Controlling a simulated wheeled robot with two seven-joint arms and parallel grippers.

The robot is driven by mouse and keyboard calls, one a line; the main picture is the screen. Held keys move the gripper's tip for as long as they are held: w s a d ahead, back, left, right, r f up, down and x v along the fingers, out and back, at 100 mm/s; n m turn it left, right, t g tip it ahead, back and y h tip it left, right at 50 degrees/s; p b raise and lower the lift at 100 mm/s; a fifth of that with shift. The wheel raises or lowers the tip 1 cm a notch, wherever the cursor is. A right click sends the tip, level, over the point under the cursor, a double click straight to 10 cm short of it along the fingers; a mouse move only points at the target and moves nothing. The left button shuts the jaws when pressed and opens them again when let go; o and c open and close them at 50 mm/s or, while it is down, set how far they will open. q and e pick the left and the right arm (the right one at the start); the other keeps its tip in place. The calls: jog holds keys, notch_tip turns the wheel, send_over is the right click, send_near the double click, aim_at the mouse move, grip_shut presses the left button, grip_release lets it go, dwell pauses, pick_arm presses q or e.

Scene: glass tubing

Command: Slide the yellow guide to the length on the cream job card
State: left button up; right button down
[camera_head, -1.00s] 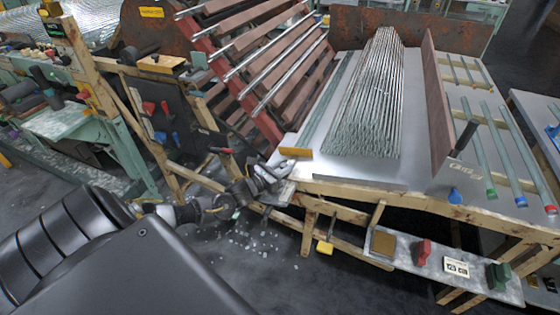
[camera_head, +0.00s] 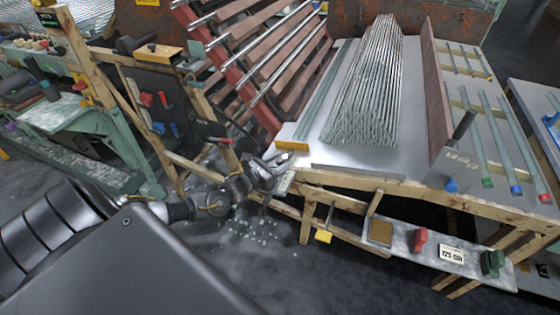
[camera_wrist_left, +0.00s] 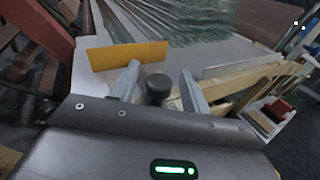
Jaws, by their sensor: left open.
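The yellow guide (camera_head: 292,146) is a flat plate at the front left of the metal table. It also shows upright in the left wrist view (camera_wrist_left: 128,55), just beyond my fingers. My left gripper (camera_head: 276,170) is at the table's front left corner, beside the guide. In the left wrist view my left gripper (camera_wrist_left: 160,72) is open, with a dark round knob (camera_wrist_left: 158,86) showing between its fingers; I cannot tell whether they touch it. The cream job card (camera_head: 452,255) is on the lower front shelf; its print is too small to read surely. My right gripper is not in view.
A bundle of glass tubes (camera_head: 366,90) lies on the table (camera_head: 302,172) behind the guide. A reddish divider (camera_head: 436,95) stands right of it. A slanted rack (camera_head: 240,70) stands left. The lower shelf (camera_head: 400,236) bears a red handle (camera_head: 420,240) and a green block (camera_head: 493,262).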

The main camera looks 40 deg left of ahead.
pick_arm(q)
jog(key=v, duration=1)
jog(key=shift+s, duration=0.3)
jog(key=shift+a, duration=0.1)
